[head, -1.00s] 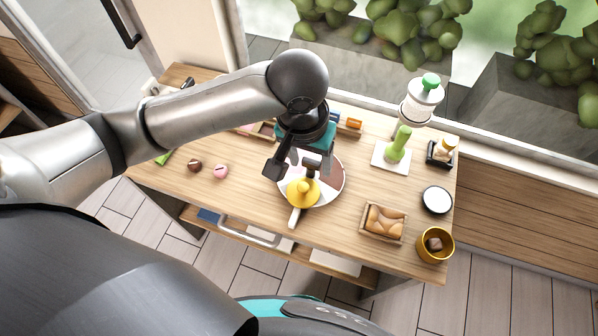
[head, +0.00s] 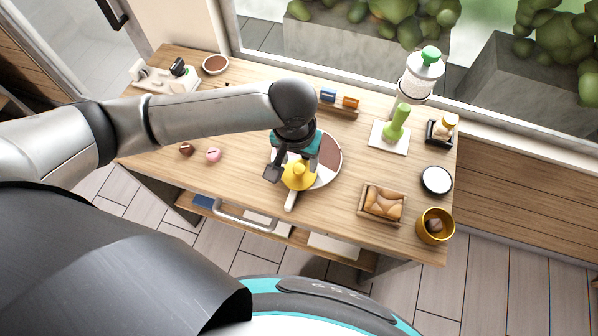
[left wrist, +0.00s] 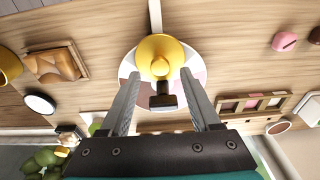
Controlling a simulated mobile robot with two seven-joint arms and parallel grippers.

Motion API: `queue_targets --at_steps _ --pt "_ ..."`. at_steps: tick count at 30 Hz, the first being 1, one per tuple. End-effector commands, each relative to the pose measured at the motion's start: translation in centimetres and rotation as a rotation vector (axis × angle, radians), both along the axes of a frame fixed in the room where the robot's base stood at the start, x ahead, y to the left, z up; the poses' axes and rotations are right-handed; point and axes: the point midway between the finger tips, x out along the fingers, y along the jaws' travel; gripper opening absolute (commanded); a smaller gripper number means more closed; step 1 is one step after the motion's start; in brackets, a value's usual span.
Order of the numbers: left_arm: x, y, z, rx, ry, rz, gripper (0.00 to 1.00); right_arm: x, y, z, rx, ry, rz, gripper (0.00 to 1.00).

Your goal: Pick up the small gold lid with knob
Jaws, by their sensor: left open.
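The small gold lid (head: 299,178), with a round knob on top, sits at the front of a round white board with brown and pinkish sections (head: 331,160). The lid also shows in the left wrist view (left wrist: 161,50), with its knob facing the camera. My left gripper (head: 285,172) is open and empty above the board, close beside the lid. In the left wrist view its two fingers (left wrist: 160,74) point toward the lid, one toward each side. Whether they touch it cannot be told. My right gripper is not in view.
A small dark block (left wrist: 163,95) is between the fingers, near the lid. A bread basket (head: 382,203), a gold pot (head: 434,226) and a round black-and-white dish (head: 436,180) stand to the right. A green bottle-shaped item (head: 396,123) stands behind. Two sweets (head: 213,154) lie left.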

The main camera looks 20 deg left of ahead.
Motion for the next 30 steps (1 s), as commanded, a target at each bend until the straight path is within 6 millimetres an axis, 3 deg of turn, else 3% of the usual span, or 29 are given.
queue_targets --at_steps 6,16,30 --pt "0.1 0.1 -3.3 0.003 0.001 0.000 0.64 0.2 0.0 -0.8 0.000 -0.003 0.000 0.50" --pt "0.2 0.0 -3.8 0.001 -0.001 0.000 0.62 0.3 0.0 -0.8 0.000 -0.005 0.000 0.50" --pt "0.2 0.0 -3.8 0.001 -0.001 0.000 0.10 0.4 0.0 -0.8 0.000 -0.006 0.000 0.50"
